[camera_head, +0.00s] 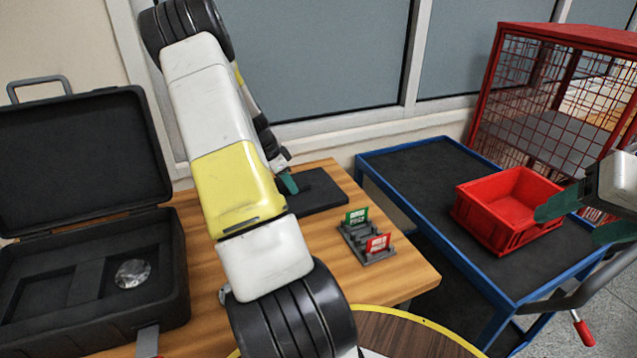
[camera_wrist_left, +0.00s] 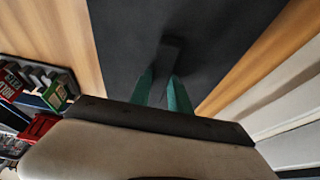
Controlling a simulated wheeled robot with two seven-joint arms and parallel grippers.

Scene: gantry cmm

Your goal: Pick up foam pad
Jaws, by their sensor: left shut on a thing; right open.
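The foam pad (camera_head: 325,192) is a flat black sheet on the wooden table, near its back edge by the window. In the left wrist view, the foam pad (camera_wrist_left: 225,40) fills the area below the fingers, with a dark raised grip on it. My left gripper (camera_head: 289,184) reaches down to the pad; its arm hides part of the table. In the left wrist view, its green fingers (camera_wrist_left: 163,88) are shut on the raised grip. I cannot tell whether the pad is clear of the table. My right gripper (camera_head: 567,225) is open beside the red bin.
An open black case (camera_head: 178,265) holds a clear round object (camera_head: 132,273) at left. A grey rack (camera_head: 362,240) with green and red cards stands on the table. A red bin (camera_head: 510,205) sits on the blue-framed cart (camera_head: 415,165). A red mesh cage (camera_head: 550,90) stands behind.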

